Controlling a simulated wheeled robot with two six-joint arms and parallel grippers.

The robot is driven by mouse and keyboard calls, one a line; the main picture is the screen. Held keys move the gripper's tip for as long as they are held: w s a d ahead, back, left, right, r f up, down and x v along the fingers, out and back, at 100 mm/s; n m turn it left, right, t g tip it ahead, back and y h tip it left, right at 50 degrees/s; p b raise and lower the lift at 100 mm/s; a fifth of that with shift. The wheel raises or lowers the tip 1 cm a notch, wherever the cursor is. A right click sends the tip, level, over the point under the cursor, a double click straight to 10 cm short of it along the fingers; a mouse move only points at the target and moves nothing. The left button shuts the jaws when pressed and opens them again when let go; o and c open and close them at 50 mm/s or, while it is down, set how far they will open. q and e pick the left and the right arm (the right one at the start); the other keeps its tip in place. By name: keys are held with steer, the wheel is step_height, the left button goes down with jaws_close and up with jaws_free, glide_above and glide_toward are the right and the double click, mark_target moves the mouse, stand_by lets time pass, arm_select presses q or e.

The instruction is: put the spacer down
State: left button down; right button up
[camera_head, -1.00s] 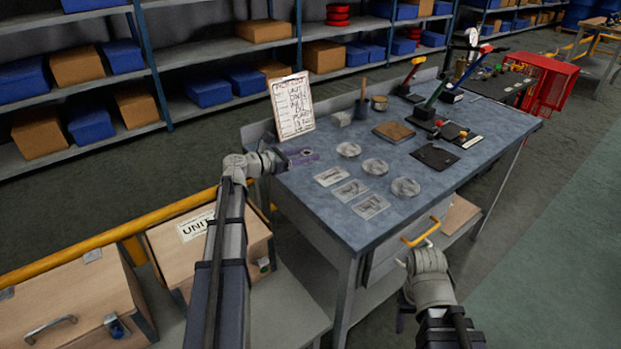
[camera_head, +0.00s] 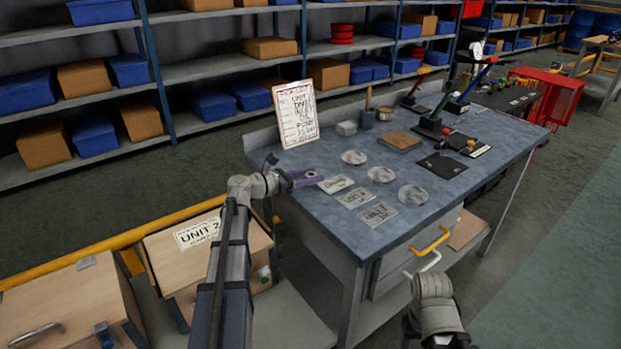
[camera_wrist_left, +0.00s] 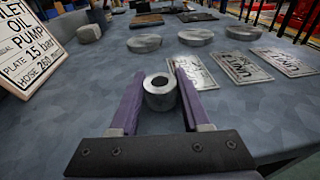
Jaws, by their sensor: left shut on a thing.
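The spacer (camera_wrist_left: 160,98) is a short grey metal ring with a round hole, seen from above in the left wrist view. My left gripper (camera_wrist_left: 160,88) is shut on it, one purple finger on each side. In the head view the left gripper (camera_head: 301,178) holds the spacer (camera_head: 311,174) at the left edge of the blue-grey workbench (camera_head: 325,220), beside the nearest label plate. I cannot tell whether the spacer touches the bench top. My right gripper (camera_head: 428,264) is low by the bench drawer; its fingers are unclear.
Several label plates (camera_head: 355,198) and round discs (camera_head: 382,174) lie right of the spacer. A clipboard sign (camera_head: 296,115) stands behind it, near a grey block (camera_head: 346,128). A brown pad (camera_head: 401,140) and levers stand farther back. A yellow drawer handle (camera_head: 430,240) sticks out in front.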

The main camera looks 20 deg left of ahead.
arm_select(q)
steer(key=shift+f, duration=0.2)
steer(key=shift+c, duration=1.8)
jaws_free()
